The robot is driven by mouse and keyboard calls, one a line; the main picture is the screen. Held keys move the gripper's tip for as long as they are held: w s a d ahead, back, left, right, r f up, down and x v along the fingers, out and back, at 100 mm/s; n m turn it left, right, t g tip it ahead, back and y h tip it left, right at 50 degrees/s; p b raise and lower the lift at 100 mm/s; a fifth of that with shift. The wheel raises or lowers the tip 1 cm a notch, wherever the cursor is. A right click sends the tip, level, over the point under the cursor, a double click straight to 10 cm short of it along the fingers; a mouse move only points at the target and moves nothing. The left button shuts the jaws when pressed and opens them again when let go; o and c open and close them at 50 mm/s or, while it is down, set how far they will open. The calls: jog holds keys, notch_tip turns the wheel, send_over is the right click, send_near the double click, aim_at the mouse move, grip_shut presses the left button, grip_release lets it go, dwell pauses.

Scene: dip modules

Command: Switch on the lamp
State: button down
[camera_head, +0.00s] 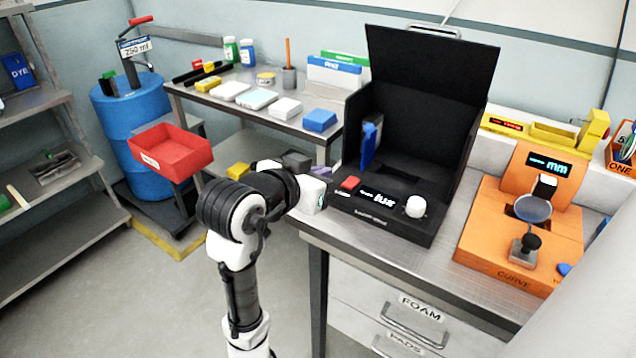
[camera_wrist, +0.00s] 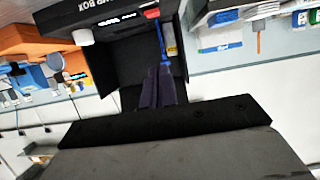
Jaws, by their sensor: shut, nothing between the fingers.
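A black light box (camera_head: 395,218) stands on the metal bench with its lid raised. Its front panel carries a red button (camera_head: 349,183), a lit display (camera_head: 378,197) and a white knob (camera_head: 415,207). In the wrist view the red button (camera_wrist: 151,13) and white knob (camera_wrist: 83,37) show at the top. A blue piece (camera_head: 370,142) stands at the box's left inner wall. My gripper (camera_head: 324,172) is just left of the box, apart from the red button as far as I can tell. Its dark fingers (camera_wrist: 158,86) are together and empty.
An orange gauge (camera_head: 520,235) with a lens stands right of the box. A rear bench (camera_head: 250,112) holds small boxes and a blue block (camera_head: 319,120). A red bin (camera_head: 170,150) and blue drum (camera_head: 145,180) stand left. The floor at lower left is clear.

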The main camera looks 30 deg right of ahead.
jog(key=shift+s+d+f, duration=0.1)
jog(key=shift+d, duration=0.05)
jog(key=p, duration=0.2)
send_over(342, 194)
notch_tip(342, 194, down, 3)
jog(key=shift+d+f, duration=0.15)
notch_tip(342, 194, down, 2)
jog(key=shift+f, duration=1.1)
jog(key=shift+a+f, duration=0.1)
jog(key=shift+a, duration=0.1)
jog(key=shift+f, duration=0.4)
jog(key=shift+r, duration=0.2)
jog(key=shift+r+p, duration=0.6)
jog(key=shift+r, duration=0.1)
